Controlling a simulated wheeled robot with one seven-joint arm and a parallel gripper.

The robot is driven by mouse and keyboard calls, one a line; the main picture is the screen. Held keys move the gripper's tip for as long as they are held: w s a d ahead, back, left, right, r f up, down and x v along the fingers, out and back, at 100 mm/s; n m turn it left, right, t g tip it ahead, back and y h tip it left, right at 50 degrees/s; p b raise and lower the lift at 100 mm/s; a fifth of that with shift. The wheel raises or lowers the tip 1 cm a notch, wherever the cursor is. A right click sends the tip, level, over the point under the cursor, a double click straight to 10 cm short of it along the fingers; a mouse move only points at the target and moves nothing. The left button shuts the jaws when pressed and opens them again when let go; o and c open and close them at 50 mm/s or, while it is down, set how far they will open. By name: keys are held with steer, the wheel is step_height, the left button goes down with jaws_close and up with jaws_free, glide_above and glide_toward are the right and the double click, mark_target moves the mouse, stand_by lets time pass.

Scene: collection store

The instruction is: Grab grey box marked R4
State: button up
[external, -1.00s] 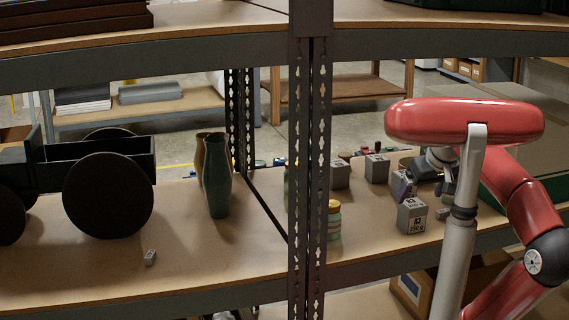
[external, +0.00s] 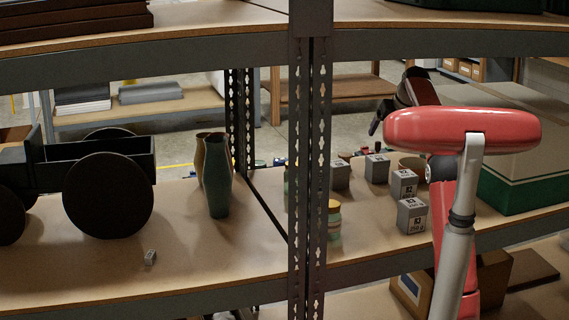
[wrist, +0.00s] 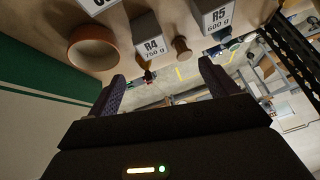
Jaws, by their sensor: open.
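The grey box marked R4 (wrist: 151,42) shows in the wrist view with its label reading R4, 750 g. It stands on the shelf between a round brown bowl and a small brown spool. In the external view it appears to be the grey box (external: 377,168) left of the bowl; its label is too small to read there. My gripper (wrist: 162,84) is open and empty, its two dark fingers apart, with R4 beyond them in the wrist view. In the external view my gripper (external: 377,122) is raised above the shelf, above the R4 box.
The bowl (wrist: 94,46) and the box marked R5 (wrist: 213,15) flank R4. Other grey boxes (external: 404,184) (external: 412,216) stand nearer the front. A green and white case (external: 520,172) stands at right; a shelf post (external: 310,190) is at left.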

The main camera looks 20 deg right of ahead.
mark_target(374, 159)
steer(key=shift+w+d+f, duration=0.3)
steer(key=shift+w+f, duration=0.35)
steer(key=shift+f, duration=0.65)
steer(key=shift+w+d+f, duration=0.3)
steer(key=shift+w+f, duration=0.3)
steer(key=shift+f, duration=0.65)
steer(key=shift+w+d+f, duration=0.3)
steer(key=shift+w+f, duration=0.35)
steer(key=shift+f, duration=0.65)
steer(key=x, duration=0.7)
steer(key=shift+w+a+f, duration=0.2)
steer(key=shift+w, duration=0.15)
steer(key=c, duration=1.6)
steer(key=shift+r, duration=0.15)
steer(key=shift+c, duration=0.4)
steer(key=shift+r, duration=0.1)
